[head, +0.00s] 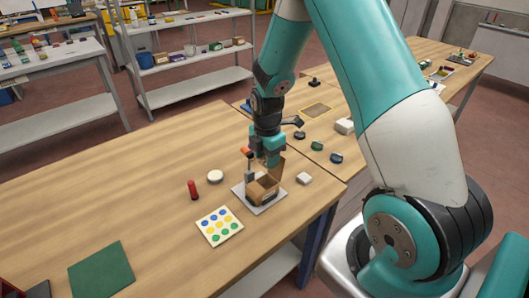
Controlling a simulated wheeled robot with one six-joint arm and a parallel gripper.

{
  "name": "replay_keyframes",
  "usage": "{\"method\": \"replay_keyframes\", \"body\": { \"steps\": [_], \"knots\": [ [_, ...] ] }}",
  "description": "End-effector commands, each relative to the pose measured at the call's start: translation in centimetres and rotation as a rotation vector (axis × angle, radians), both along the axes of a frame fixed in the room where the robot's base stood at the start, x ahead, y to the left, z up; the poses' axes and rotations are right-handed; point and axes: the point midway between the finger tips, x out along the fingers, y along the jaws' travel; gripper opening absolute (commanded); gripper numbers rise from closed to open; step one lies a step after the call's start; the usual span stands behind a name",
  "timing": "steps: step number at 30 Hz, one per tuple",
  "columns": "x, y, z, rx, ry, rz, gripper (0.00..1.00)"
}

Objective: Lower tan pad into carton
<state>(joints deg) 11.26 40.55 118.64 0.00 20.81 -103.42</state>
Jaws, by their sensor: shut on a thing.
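The open brown carton (263,194) stands on a thin light grey plate (251,204) near the front edge of the wooden table. My gripper (265,167) points down directly above the carton's opening, with its jaws shut on the tan pad. The pad is small here and largely hidden by the jaws and the carton. A brown upright piece shows at the carton's right back; I cannot tell whether it is a flap or the pad. I also cannot tell how far the pad is inside the walls.
Around the carton are a white block (304,179), a round white piece (215,176), a red cylinder (193,190) and a card with coloured dots (219,226). A green mat (101,269) lies at the front left. The table's left middle is clear.

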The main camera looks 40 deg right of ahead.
Motion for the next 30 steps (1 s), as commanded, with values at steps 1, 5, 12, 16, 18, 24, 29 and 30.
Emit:
{"method": "replay_keyframes", "body": {
  "steps": [1, 5, 12, 16, 18, 24, 29, 30],
  "knots": [
    [0.0, 0.0, -0.5, 0.000, 0.000, 0.000, 0.19],
    [0.0, 0.0, -1.5, 0.000, 0.001, -0.001, 0.19],
    [0.0, 0.0, -3.6, 0.000, 0.000, -0.003, 0.19],
    [0.0, 0.0, -4.6, 0.000, 0.000, -0.003, 0.19],
    [0.0, 0.0, -5.2, 0.000, 0.000, -0.003, 0.19],
    [0.0, 0.0, -6.7, 0.000, 0.000, -0.003, 0.19],
    [0.0, 0.0, -7.3, 0.000, 0.000, -0.003, 0.19],
    [0.0, 0.0, -7.3, 0.000, 0.000, -0.003, 0.19]
  ]
}}
